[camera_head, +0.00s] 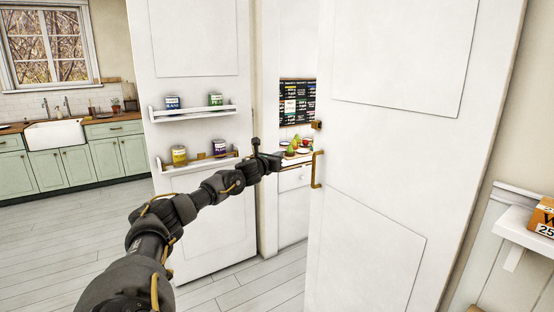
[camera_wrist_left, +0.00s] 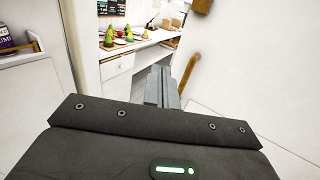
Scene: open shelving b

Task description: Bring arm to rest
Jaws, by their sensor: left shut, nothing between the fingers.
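My left arm reaches forward from the bottom left of the head view, stretched out toward the gap between two white doors. My left gripper (camera_head: 277,161) is at its end, shut and empty, just left of the brass handle (camera_head: 317,169) on the right door (camera_head: 390,150). In the left wrist view the shut fingers (camera_wrist_left: 162,87) point toward the opening, with the handle (camera_wrist_left: 189,72) close by on their right. I cannot tell whether the gripper touches the handle. My right gripper is not in view.
The left door (camera_head: 195,45) carries small racks with several cans. Behind the gap stands a white counter (camera_head: 293,180) with fruit-like items. A shelf (camera_head: 520,229) with an orange box (camera_head: 543,216) is at the right. Green cabinets (camera_head: 75,160) stand far left; the floor at left is clear.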

